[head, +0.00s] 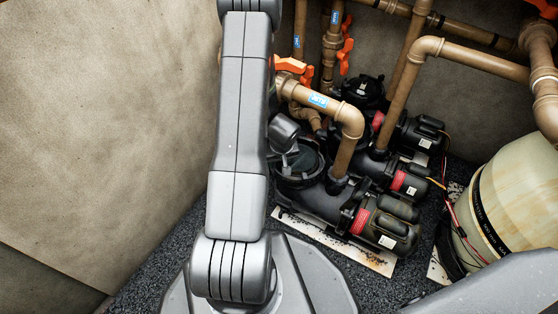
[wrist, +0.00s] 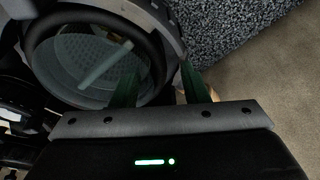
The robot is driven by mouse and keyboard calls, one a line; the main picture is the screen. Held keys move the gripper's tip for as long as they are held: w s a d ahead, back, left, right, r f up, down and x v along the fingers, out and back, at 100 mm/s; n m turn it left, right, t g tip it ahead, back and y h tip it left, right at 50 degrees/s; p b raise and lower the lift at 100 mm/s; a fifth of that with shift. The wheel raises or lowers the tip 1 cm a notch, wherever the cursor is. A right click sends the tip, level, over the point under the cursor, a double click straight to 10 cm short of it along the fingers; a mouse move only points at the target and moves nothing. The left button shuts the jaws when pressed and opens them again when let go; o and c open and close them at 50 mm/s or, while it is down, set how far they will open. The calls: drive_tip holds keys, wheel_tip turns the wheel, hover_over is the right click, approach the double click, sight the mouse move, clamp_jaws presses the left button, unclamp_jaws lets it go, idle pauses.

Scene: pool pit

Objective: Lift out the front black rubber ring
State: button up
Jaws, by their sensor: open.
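The front black rubber ring (wrist: 138,30) lies around the mouth of the front pump's strainer pot, seen in the wrist view. A pale perforated basket with a bar across it (wrist: 85,65) shows inside the ring. My gripper (wrist: 160,68) is open, with green fingers pointing at the pot. In the picture its left finger overlaps the basket opening and its right finger lies beyond the ring's right side. I cannot tell whether either finger touches the ring. In the head view the front pump (head: 318,200) is partly behind my arm, and the ring cannot be made out clearly.
Two more pumps (head: 405,178) stand behind the front one. Brown pipes (head: 352,120) with orange valve handles (head: 292,66) rise around them. A cream tank (head: 515,195) stands at right. A bare wall (head: 105,120) fills the left, with dark gravel (head: 165,245) below it.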

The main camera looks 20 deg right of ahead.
drive_tip(key=c, duration=0.8)
clamp_jaws()
drive_tip(key=shift+r+p, duration=0.75)
drive_tip(key=shift+r, duration=0.35)
drive_tip(key=shift+r+p, duration=1.35)
drive_tip(key=shift+r, duration=0.65)
